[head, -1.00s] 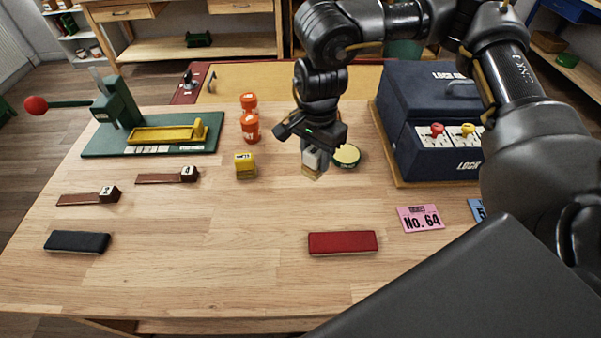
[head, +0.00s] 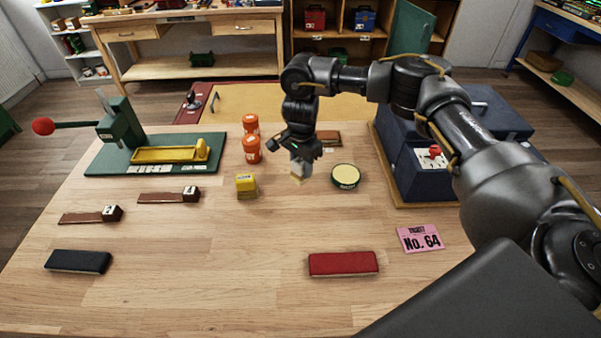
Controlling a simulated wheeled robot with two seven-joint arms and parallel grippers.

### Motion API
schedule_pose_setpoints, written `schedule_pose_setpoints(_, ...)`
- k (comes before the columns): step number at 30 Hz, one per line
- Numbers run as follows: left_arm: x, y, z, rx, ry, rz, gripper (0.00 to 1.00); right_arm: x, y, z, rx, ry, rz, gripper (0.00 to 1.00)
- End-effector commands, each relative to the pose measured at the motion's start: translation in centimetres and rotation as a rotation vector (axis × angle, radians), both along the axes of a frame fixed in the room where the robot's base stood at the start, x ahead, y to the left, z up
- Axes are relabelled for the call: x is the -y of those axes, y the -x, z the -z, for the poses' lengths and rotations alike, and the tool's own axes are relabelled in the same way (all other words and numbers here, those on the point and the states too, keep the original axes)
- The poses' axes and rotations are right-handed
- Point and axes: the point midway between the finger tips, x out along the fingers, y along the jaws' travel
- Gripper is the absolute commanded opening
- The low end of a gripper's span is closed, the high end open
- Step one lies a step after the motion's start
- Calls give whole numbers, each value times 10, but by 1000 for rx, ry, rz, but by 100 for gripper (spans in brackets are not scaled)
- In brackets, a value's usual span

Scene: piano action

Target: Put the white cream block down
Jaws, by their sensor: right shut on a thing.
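The white cream block (head: 297,174) is small and pale, between the fingers of my right gripper (head: 300,160). The right gripper points down and is shut on the block, over the back middle of the wooden table (head: 200,290). I cannot tell whether the block's underside touches the table. The block is to the right of a yellow block (head: 246,185) and to the left of a round green tin with a cream lid (head: 345,177), apart from both. My left gripper is not in view.
Two orange containers (head: 252,150) stand behind the yellow block. A brown block (head: 328,138) lies behind the gripper. A green lever press (head: 160,154) is at back left, a dark blue case (head: 425,175) at right. A red bar (head: 343,263) lies in front; the front middle is clear.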

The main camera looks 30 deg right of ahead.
Motion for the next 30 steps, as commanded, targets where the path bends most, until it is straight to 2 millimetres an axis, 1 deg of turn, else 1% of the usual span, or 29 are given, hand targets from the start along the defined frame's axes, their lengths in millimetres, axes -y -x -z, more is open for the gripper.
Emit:
schedule_pose_setpoints(1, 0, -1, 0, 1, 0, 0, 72, 0, -2, 3, 0, 0, 0, 19)
schedule_pose_setpoints(8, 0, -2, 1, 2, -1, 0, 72, 1, -6, 8, -1, 0, 1, 19)
schedule_pose_setpoints(12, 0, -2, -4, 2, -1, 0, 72, 2, -6, 26, -7, -1, 1, 19)
schedule_pose_setpoints(16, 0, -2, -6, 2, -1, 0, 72, 2, -7, 38, -2, 0, 0, 19)
schedule_pose_setpoints(24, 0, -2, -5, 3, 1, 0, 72, 2, -7, 40, -1, 0, -1, 19)
schedule_pose_setpoints(29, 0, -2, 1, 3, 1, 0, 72, 2, -7, 45, -1, 0, -1, 19)
schedule_pose_setpoints(30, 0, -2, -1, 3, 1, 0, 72, 2, -7, 43, -1, 0, 0, 42)
